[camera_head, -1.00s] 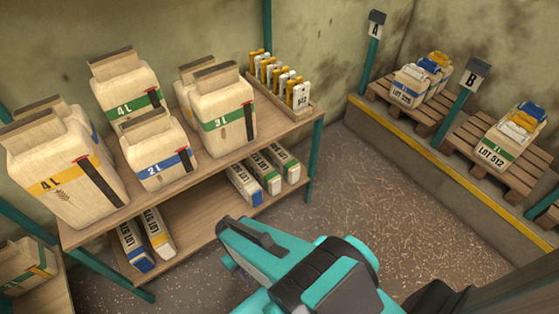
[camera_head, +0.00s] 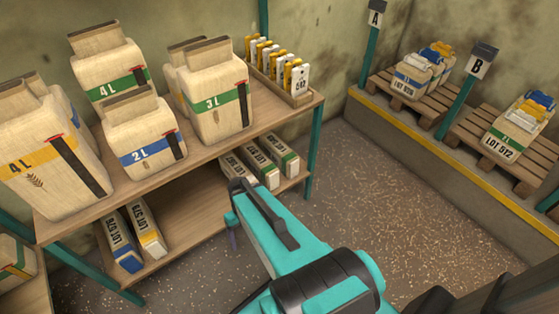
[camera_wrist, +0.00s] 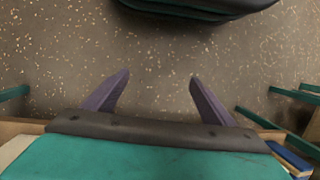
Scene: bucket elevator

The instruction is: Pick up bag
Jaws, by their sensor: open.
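Cream bags stand on the top shelf in the head view: a yellow-banded 4L bag (camera_head: 48,165), a green-banded 4L bag (camera_head: 105,62), a blue-banded 2L bag (camera_head: 143,137) and a green-banded 3L bag (camera_head: 212,92). Slim LOT bags lie on the lower shelf in a left pair (camera_head: 134,237) and a right group (camera_head: 262,160). Which bag the task means cannot be told. My gripper is open and empty in the wrist view (camera_wrist: 159,80), with speckled floor between its purple fingers. In the head view it is beside the lower shelf, mostly hidden by my arm.
The wooden shelf unit (camera_head: 190,230) has teal posts. A rack of tags (camera_head: 278,70) stands at the top shelf's right end. Pallets with bags stand by posts A (camera_head: 375,18) and B (camera_head: 477,66), behind a yellow-edged ledge (camera_head: 430,153). Floor (camera_head: 370,190) between is clear.

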